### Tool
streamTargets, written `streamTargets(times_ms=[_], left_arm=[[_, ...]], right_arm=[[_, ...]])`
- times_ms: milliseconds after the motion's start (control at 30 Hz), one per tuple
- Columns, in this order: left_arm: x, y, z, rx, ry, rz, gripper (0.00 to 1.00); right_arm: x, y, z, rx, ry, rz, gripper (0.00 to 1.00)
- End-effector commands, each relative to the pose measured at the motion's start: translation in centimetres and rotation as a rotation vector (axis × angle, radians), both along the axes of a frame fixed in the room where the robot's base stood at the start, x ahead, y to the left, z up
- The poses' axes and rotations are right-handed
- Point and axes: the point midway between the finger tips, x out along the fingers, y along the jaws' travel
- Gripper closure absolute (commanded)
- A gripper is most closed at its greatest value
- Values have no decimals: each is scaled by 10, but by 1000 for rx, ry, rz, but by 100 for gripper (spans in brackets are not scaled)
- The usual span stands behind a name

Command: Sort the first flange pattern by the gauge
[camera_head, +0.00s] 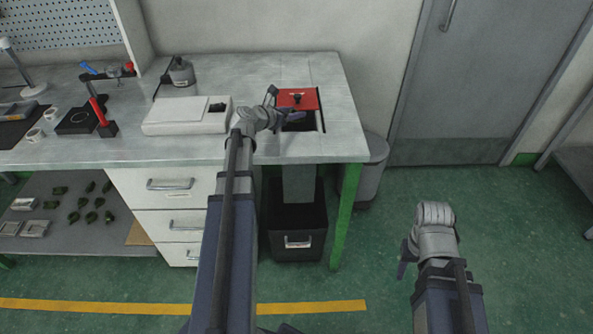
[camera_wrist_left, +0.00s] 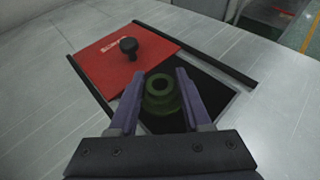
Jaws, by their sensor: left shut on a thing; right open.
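A dark green flange pattern (camera_wrist_left: 161,92), round and stepped with a hole through its middle, sits between the purple fingers of my left gripper (camera_wrist_left: 160,84). The fingers are shut on it. It is above a dark opening in the bench top, beside a red sliding lid (camera_wrist_left: 122,58) with a black knob. In the head view the red lid (camera_head: 298,98) is at the bench's right end, with my left gripper (camera_head: 283,106) at its front edge; the pattern is hard to make out there. My right gripper (camera_head: 403,262) is open, low over the floor. I cannot tell which bench device is the gauge.
A white box-shaped device (camera_head: 187,117) stands left of the opening. Further left are a black plate fixture (camera_head: 77,121) with a red handle and small white cups. Several green patterns (camera_head: 92,202) lie on the lower shelf. A black bin (camera_head: 297,222) stands beneath the opening.

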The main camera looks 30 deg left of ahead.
Motion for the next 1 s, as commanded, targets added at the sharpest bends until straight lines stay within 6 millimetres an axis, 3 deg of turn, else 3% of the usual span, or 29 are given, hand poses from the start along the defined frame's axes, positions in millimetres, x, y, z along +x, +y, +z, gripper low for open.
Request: streamTargets(times_ms=[267, 300, 600, 867, 1000], left_arm=[[0, 0, -2, 0, 0, 0, 100], [0, 0, -2, 0, 0, 0, 49], [0, 0, -2, 0, 0, 0, 16], [-2, 1, -1, 1, 0, 2, 16], [-18, 3, 7, 1, 1, 2, 16]], right_arm=[[0, 0, -2, 0, 0, 0, 50], [0, 0, -2, 0, 0, 0, 50], [0, 0, -2, 0, 0, 0, 50], [0, 0, -1, 0, 0, 0, 50], [0, 0, 7, 0, 0, 0, 50]])
